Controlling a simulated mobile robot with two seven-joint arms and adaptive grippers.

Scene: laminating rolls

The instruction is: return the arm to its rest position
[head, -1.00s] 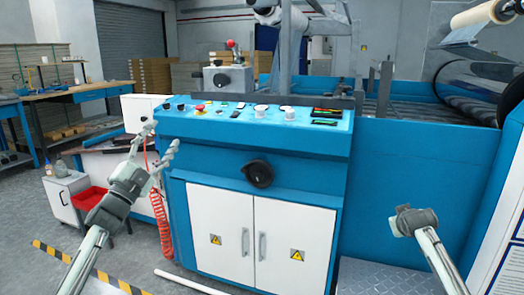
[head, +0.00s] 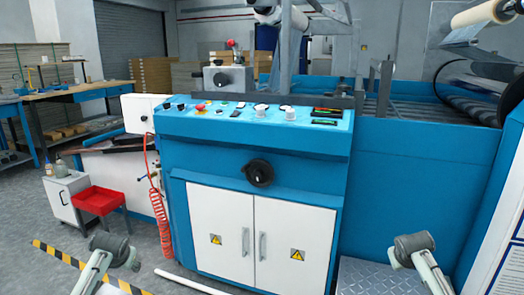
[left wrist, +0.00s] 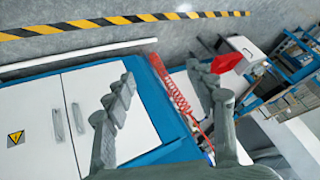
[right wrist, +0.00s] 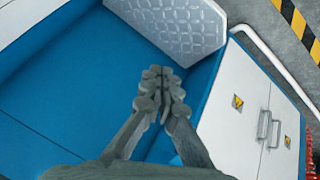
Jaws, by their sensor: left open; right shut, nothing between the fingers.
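My left gripper (head: 118,252) hangs low at the lower left of the head view, in front of the laminating machine and clear of it. In the left wrist view its two fingers (left wrist: 172,92) are spread wide with nothing between them. My right gripper (head: 414,246) is at the lower right of the head view, in front of the blue machine side. In the right wrist view its fingertips (right wrist: 160,76) are together and empty. From the head, the fingers of both grippers are mostly hidden by the wrists.
The blue control panel (head: 225,118) with knobs stands above white cabinet doors (head: 222,232). A red tray (head: 97,201) and a coiled red hose (head: 157,190) are at the left. A white pipe (head: 190,282) lies on the floor. A metal tread plate (head: 365,278) is at the right.

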